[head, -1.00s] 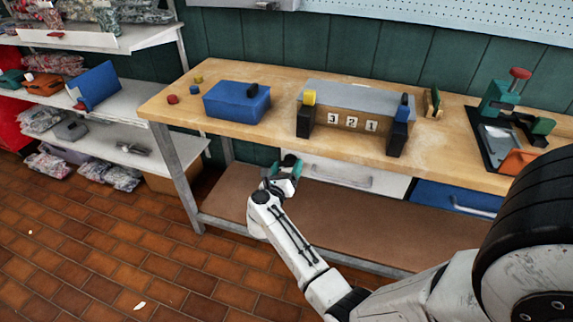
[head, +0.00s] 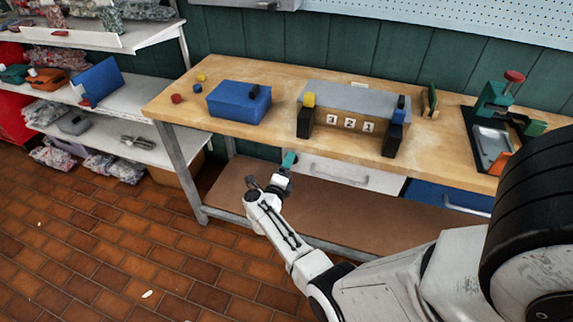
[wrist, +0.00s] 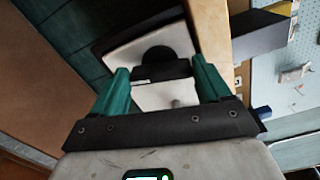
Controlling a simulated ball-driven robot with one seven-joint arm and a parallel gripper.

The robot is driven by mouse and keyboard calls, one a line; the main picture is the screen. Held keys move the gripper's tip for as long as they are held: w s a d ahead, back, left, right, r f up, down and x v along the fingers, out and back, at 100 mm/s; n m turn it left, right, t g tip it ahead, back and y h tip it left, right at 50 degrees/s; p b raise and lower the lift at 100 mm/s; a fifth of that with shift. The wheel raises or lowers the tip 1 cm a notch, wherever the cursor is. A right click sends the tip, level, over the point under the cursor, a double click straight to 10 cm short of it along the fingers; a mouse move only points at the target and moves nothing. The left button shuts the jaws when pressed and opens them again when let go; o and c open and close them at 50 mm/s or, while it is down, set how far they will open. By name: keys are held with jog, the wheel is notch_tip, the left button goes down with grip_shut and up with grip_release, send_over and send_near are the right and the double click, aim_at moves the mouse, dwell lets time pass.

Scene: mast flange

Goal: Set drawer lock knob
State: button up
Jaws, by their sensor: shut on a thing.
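The white drawer (head: 340,174) is under the bench top and looks closed in the head view. My gripper (head: 289,159) is at the drawer's left end, below the bench's front edge. In the wrist view, my gripper (wrist: 160,68) has its two green fingers on either side of a black lock knob (wrist: 158,62) with a round base and a bar across it. The gripper is shut on this knob, set on a pale panel. The knob is too small and covered to make out in the head view.
The wooden bench top (head: 290,140) overhangs the drawer. On it stand a blue box (head: 238,103) and a grey-topped fixture with number tiles (head: 350,123). A blue drawer (head: 448,195) is to the right. A lower shelf (head: 330,210) is bare.

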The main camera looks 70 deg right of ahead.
jog(key=shift+w+n+p, duration=0.1)
jog(key=shift+n+p, duration=0.3)
jog(key=shift+n, duration=0.9)
jog(key=shift+f, duration=0.1)
jog(key=o, duration=1)
jog(key=a, duration=0.3)
jog(key=a+p, duration=0.1)
jog(key=a, duration=0.3)
jog(key=s+a, duration=0.1)
jog(key=a, duration=0.2)
jog(key=shift+a, duration=0.4)
